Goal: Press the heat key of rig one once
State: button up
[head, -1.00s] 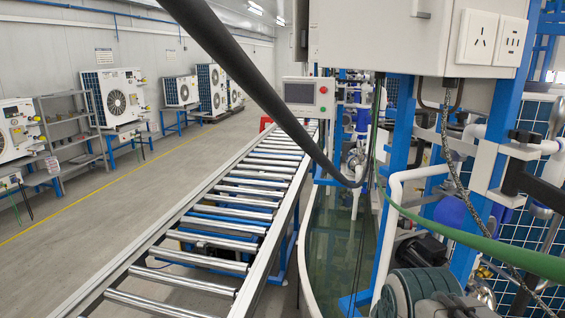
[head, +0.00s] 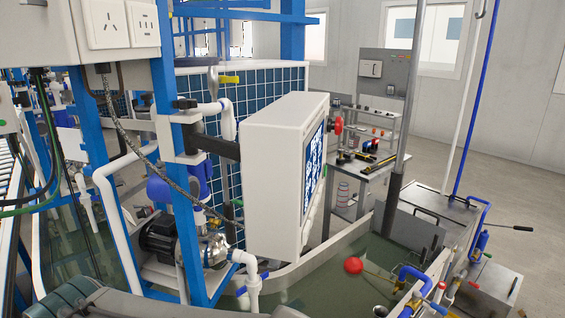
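A white control box (head: 277,175) on a dark bracket arm (head: 214,146) stands in the middle of the head view. I see it from the side. Its screen (head: 314,163) faces right and shows only as a steep blue and white sliver. No heat key can be made out on it, and no label tells which rig this is. My gripper is not in view.
A water tank (head: 330,277) with a red float (head: 353,265) lies below and right of the box. A blue frame (head: 172,190) with a pump (head: 160,238) stands left. A grey pole (head: 409,100) rises from the tank. Clear floor (head: 520,200) shows far right.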

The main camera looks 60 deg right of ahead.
aim_at(315, 202)
jog(key=k, duration=0.45)
jog(key=z, duration=1.8)
